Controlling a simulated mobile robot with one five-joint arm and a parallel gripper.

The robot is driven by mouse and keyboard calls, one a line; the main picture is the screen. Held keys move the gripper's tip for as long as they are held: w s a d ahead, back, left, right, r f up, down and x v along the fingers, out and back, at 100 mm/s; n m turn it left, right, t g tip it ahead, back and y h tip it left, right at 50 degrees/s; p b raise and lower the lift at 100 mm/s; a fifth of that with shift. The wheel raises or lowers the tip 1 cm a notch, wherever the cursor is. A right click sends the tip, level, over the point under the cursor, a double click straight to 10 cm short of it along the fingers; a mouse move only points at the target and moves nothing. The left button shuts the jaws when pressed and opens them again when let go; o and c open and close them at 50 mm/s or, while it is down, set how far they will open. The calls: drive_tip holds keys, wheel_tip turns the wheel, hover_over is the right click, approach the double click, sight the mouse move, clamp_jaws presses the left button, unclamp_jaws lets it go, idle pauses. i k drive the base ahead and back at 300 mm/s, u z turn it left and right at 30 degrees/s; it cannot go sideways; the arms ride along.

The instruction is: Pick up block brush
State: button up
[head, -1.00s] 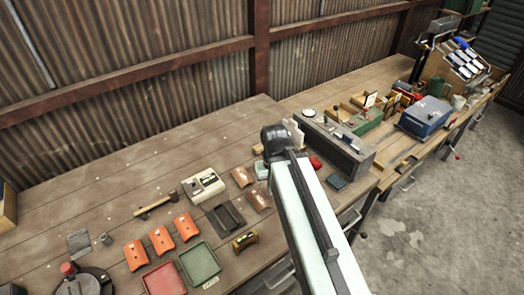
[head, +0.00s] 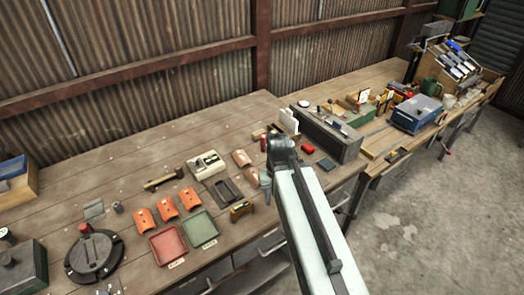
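I cannot pick out the block brush for sure. A small brown wooden piece (head: 258,134) lies on the bench just left of my arm's elbow, but its bristles cannot be made out. My arm rises from the lower right and bends over the bench. A pale grey-green part at its far end, likely my gripper (head: 265,178), shows beside the bend, above the bench near the curved copper-coloured pieces. Its fingers are too small and partly hidden by the arm, so whether it is open or shut does not show.
On the bench lie a hammer (head: 163,180), a white box (head: 206,165), orange curved pieces (head: 167,208), a red tray (head: 169,246) and a green tray (head: 201,229). A round black device (head: 93,254) stands left. A long grey box (head: 328,136) stands right. Bare bench lies behind.

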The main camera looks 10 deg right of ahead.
sight(257, 136)
drive_tip(key=u, duration=0.05)
drive_tip(key=k, duration=0.5)
drive_tip(key=u, duration=4.25)
drive_tip(key=k, duration=2.6)
drive_tip(key=z, duration=1.25)
drive_tip(key=i, duration=0.5)
